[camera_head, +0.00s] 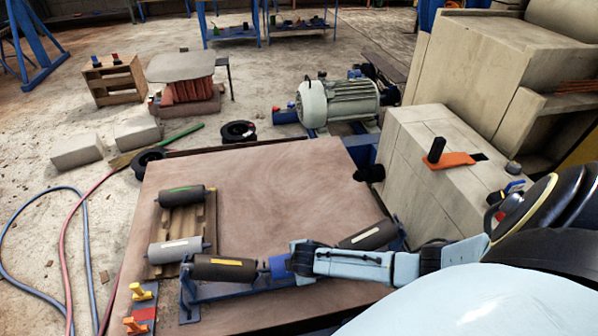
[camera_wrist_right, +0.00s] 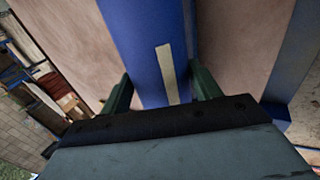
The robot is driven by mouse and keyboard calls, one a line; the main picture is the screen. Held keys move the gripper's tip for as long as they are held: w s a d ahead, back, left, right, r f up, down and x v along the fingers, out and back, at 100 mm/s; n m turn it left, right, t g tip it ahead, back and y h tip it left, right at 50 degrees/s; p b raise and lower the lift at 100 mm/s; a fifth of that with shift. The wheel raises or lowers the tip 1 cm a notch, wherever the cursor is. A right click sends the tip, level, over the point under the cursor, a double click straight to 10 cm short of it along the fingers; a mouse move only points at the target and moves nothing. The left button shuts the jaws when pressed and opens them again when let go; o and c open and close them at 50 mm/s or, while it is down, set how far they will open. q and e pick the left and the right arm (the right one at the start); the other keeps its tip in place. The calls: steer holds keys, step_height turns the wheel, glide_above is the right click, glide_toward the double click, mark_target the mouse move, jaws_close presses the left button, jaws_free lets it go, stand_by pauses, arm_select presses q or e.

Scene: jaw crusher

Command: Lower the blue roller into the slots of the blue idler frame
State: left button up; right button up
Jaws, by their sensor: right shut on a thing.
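The blue roller (camera_wrist_right: 143,40), with a pale label strip, lies between the green fingers of my right gripper (camera_wrist_right: 162,88) in the right wrist view. The gripper is shut on it. In the head view only a short blue part of the roller (camera_head: 279,267) shows beside my right wrist; the arm hides the rest. The blue idler frame (camera_head: 235,291) lies along the front of the brown table. A dark roller with a yellow label (camera_head: 222,268) is at its left end and a dark roller with a white label (camera_head: 369,236) at its right end. I cannot tell the roller's height above the slots.
A wooden pallet (camera_head: 196,222) at the left of the table (camera_head: 270,175) carries a black roller (camera_head: 184,196) and a grey roller (camera_head: 177,249). Yellow and orange clamps (camera_head: 139,292) sit at the front left corner. The table's middle is clear.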

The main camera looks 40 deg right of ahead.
arm_select(q)
steer(key=shift+f+b, duration=0.3)
steer(key=shift+f, duration=0.05)
arm_select(e)
steer(key=shift+w+f, duration=0.1)
steer(key=shift+f, duration=0.35)
steer(key=o, duration=1.7)
steer(key=shift+s+f, duration=0.1)
steer(key=shift+s, duration=0.1)
steer(key=p+v, duration=0.2)
steer(key=v, duration=0.1)
steer(key=shift+w+r, duration=0.1)
steer(key=shift+r, duration=0.15)
arm_select(q)
steer(key=s+a+f+g+p, duration=0.1)
steer(key=s+a+f+p, duration=0.1)
steer(key=f, duration=0.5)
steer(key=s+a+f+g+y+p, duration=0.1)
steer(key=a+f+p, duration=0.3)
steer(key=f, duration=0.4)
steer(key=shift+s+a+f+g+y, duration=0.3)
steer(key=shift+s+a+g, duration=0.35)
steer(key=shift+a+g, duration=0.15)
arm_select(e)
steer(key=shift+v, duration=5.05)
